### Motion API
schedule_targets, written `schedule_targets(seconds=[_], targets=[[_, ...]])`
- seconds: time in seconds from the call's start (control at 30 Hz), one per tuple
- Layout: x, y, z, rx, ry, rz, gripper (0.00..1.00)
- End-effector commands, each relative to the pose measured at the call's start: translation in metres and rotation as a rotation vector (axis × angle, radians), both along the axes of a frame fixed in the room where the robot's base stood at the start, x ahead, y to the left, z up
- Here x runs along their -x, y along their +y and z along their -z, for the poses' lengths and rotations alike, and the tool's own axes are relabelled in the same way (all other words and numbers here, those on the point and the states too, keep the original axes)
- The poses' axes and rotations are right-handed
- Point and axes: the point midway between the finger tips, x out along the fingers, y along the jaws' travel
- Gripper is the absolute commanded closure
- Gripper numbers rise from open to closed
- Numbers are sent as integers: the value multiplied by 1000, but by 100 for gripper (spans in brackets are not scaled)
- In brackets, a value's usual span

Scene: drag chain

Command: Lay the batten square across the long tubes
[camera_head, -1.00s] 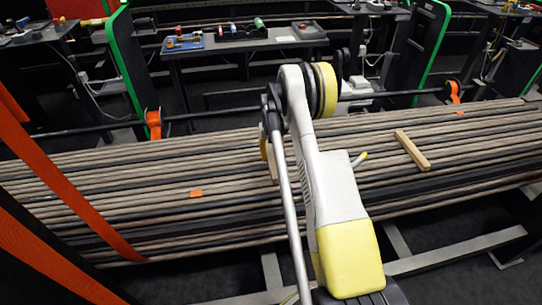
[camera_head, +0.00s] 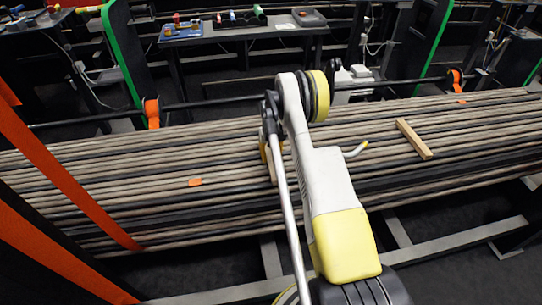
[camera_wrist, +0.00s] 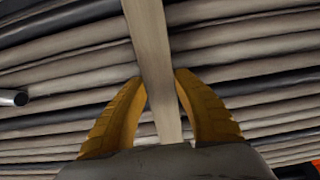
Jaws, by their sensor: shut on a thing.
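A pale wooden batten (camera_wrist: 148,35) is between the two yellow fingers of my gripper (camera_wrist: 160,77) in the wrist view. The gripper is shut on it. The batten runs across the long tubes (camera_wrist: 65,75) at a slight slant from square. I cannot tell whether it touches them. In the head view my arm hides most of the gripper, and only a short piece of the held batten (camera_head: 271,166) shows. The tubes (camera_head: 110,185) lie side by side as a wide grey-brown and black bundle.
A second batten (camera_head: 414,139) lies across the tubes to the right. An orange tag (camera_head: 195,182) lies on them to the left. Orange straps (camera_head: 50,175) hang at the left edge. A dark bar (camera_head: 210,104) runs behind the bundle, with a bench (camera_head: 240,31) beyond.

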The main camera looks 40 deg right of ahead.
Motion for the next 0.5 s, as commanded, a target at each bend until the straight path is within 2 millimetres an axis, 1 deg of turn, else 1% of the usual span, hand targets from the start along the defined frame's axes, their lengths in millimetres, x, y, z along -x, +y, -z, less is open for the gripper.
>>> schedule_targets(seconds=[0.2, 0.23, 0.3, 0.5], targets=[[0, 0, 0, 0, 0, 0, 100], [0, 0, 0, 0, 0, 0, 63], [0, 0, 0, 0, 0, 0, 44], [0, 0, 0, 0, 0, 0, 44]])
